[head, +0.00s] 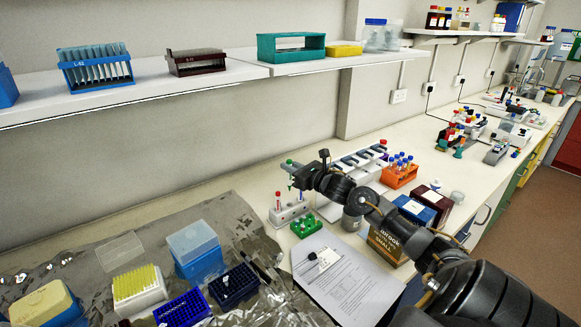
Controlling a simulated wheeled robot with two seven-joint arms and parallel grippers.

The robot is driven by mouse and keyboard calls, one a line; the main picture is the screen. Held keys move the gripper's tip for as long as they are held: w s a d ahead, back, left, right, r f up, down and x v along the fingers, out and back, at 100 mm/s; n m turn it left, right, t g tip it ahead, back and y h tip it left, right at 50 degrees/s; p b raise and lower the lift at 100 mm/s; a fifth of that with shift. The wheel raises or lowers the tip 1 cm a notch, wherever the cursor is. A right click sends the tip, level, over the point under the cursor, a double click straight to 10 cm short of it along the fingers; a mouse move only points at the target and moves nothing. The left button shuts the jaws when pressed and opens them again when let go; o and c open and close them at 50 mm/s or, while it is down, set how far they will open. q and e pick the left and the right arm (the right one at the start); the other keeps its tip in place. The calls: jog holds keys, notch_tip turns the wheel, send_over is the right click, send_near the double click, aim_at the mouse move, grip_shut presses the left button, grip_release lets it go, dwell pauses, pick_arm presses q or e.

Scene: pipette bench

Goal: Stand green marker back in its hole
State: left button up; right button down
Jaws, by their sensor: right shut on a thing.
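My right gripper (293,177) reaches in from the lower right and is shut on a small upright marker with a green top (290,162). It holds the green marker in the air above a white holder (285,217). The holder carries a red-topped marker (278,196) and a blue-topped marker (300,194), both standing upright. The holes are too small to make out here. The gripper's fingers are small and partly merge with the marker. My left gripper is not in view.
A green rack (306,226) stands just in front of the white holder. A clipboard with paper (345,285) lies nearer. An orange tube rack (398,178) and boxes (412,209) stand right, near my arm. Foil with tip boxes (140,291) covers the left.

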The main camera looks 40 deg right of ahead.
jog(key=shift+f+b, duration=0.9)
jog(key=shift+f, duration=1.2)
jog(key=shift+b, duration=0.3)
jog(key=shift+f, duration=0.1)
jog(key=shift+f+b, duration=0.1)
jog(key=shift+b, duration=0.4)
jog(key=shift+f, duration=0.1)
jog(key=shift+f+b, duration=0.65)
jog(key=shift+b, duration=0.25)
